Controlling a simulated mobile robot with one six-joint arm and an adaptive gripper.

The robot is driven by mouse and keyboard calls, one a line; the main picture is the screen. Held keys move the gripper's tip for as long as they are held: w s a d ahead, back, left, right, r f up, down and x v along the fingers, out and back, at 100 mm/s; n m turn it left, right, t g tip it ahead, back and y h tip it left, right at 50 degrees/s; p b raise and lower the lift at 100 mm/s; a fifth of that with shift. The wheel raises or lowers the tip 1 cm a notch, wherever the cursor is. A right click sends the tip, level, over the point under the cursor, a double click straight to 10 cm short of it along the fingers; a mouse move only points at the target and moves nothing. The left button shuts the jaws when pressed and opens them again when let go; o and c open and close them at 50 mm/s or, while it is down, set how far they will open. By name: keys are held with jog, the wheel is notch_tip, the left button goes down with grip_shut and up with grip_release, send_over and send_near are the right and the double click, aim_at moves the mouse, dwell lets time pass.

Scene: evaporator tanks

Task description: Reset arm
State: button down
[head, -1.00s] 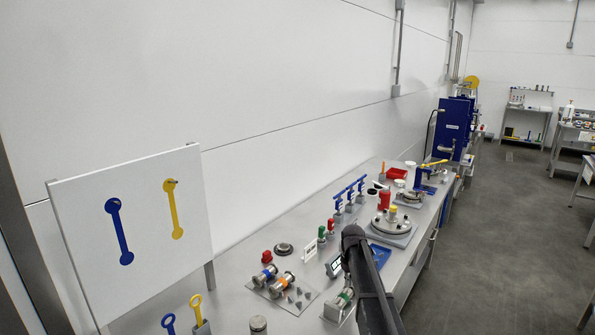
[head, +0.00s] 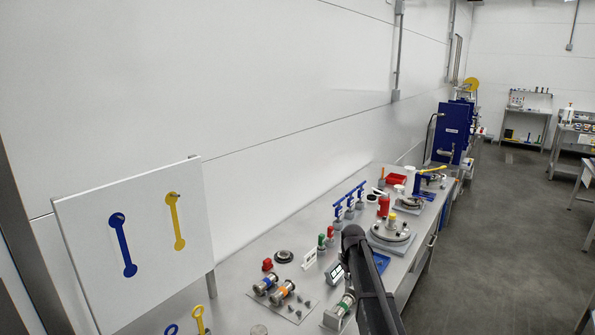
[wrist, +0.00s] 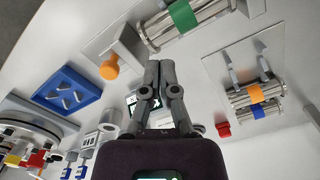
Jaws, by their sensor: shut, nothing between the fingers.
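My gripper (wrist: 161,75) shows in the wrist view with its two dark grey fingers together and nothing between them. It points towards the bench, near a metal cylinder with a green band (wrist: 184,17). I cannot tell the exact height. In the head view my dark arm reaches up from the bottom edge over the bench (head: 235,265); the fingers do not show there.
A plate with orange- and blue-banded cylinders (head: 273,289) lies left of my arm. A blue tray (wrist: 80,92), a round flange (head: 391,233) and blue-handled valves (head: 349,200) are nearby. A white board (head: 140,240) stands left. The floor at right (head: 510,230) is clear.

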jog(key=shift+r, duration=0.1)
dwell(0.3)
jog(key=s+m, duration=0.4)
jog(key=s, duration=2.6)
jog(key=shift+s+a+m, duration=0.2)
jog(key=shift+a+m, duration=0.15)
jog(key=shift+m, duration=0.05)
jog(key=c, duration=0.6)
grip_release()
jog(key=o, duration=0.4)
jog(key=shift+w, duration=0.1)
jog(key=shift+c, duration=0.2)
jog(key=shift+o, duration=0.7)
jog(key=shift+w+r, duration=0.1)
jog(key=shift+w, duration=0.2)
jog(key=w+r+m+p, duration=0.2)
jog(key=w+m, duration=0.1)
jog(key=w, duration=1)
jog(key=w+a+r+m+p, duration=0.1)
jog(key=w+m, duration=0.3)
jog(key=w, duration=1)
jog(key=shift+r+p, duration=0.55)
jog(key=shift+p, duration=0.1)
